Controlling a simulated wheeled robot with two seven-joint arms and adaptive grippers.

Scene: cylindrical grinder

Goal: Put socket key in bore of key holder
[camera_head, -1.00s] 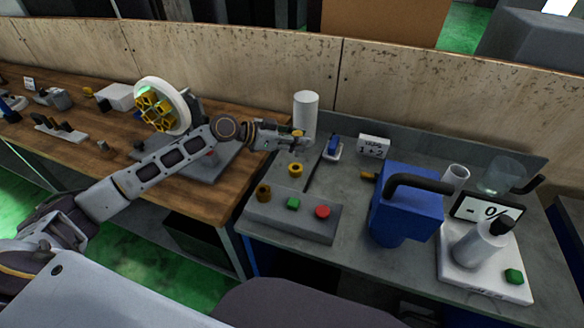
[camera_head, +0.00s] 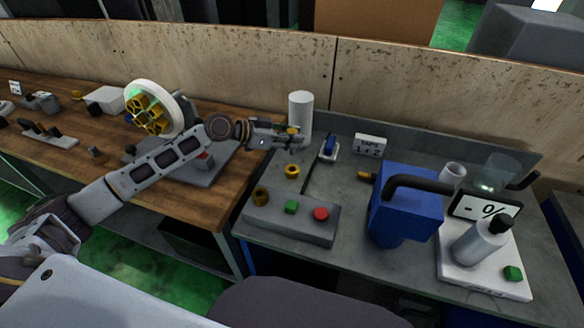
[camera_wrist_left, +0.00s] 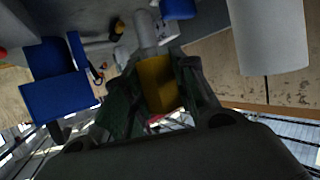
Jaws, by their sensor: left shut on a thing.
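My left gripper (camera_head: 296,138) is in front of the lower part of a white cylinder, above the grey bench top. In the left wrist view my left gripper (camera_wrist_left: 157,88) is shut on a yellow piece, which I take as the socket key (camera_wrist_left: 157,80). A grey round part shows just beyond it. In the head view the key is mostly hidden by the fingers, with a bit of yellow at their top. A yellow ring, perhaps the key holder's bore (camera_head: 292,171), is on the bench below the gripper, apart from it. My right gripper is not in view.
The white cylinder (camera_head: 301,112) stands close behind the gripper. A grey button box (camera_head: 290,222) is at the front. A small blue-and-white item (camera_head: 329,149), a sign (camera_head: 369,144) and a blue jug (camera_head: 405,205) are to the right. A wooden panel runs behind.

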